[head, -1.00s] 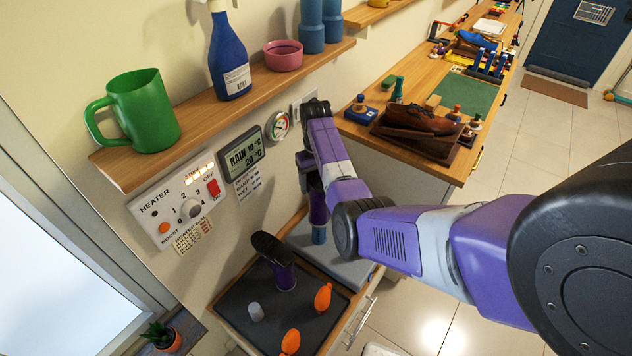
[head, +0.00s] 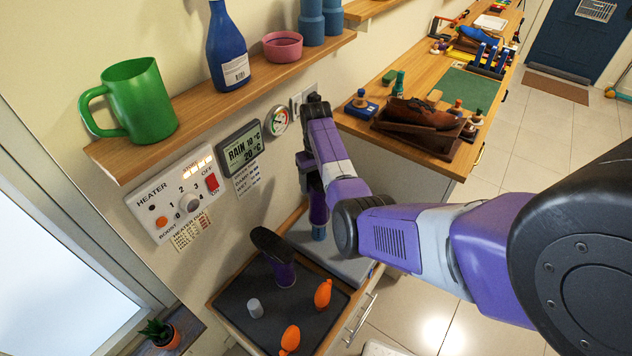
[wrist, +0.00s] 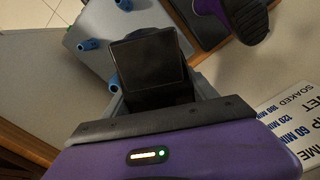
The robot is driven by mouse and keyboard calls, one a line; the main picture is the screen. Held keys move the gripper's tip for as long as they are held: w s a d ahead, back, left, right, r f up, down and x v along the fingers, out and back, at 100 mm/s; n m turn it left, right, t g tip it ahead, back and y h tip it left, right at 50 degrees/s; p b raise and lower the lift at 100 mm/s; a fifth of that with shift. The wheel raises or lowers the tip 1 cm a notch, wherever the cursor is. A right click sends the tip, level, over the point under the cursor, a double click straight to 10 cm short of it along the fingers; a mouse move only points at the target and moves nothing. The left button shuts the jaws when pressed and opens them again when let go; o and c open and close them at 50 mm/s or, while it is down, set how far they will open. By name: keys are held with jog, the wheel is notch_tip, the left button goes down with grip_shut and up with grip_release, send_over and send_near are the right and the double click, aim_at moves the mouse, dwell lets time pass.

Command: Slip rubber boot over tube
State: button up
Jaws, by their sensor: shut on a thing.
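My gripper (wrist: 155,85) is shut on a dark thing (wrist: 150,62), seemingly a rubber boot held sole up. In the head view the gripper is mostly hidden behind my arm, with a purple shaft (head: 318,208) showing below it. A blue tube (head: 318,234) shows directly under that shaft; whether the shaft is around it or just above it I cannot tell. More blue tubes (wrist: 90,44) stand on the grey board (wrist: 68,75). Another purple boot with a black sole (head: 284,274) stands upside down on the dark mat (head: 240,290).
Orange objects (head: 323,294) and a grey cylinder (head: 255,308) are on the mat. A shelf (head: 220,105) with a green jug (head: 138,102) hangs above. The heater panel (head: 178,195) is on the wall. A wooden bench (head: 420,135) stands beyond my arm.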

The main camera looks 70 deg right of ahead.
jog(key=shift+f+b, duration=3.5)
jog(key=shift+f, duration=1.4)
jog(key=o, duration=1.8)
jog(key=shift+r, duration=3.9)
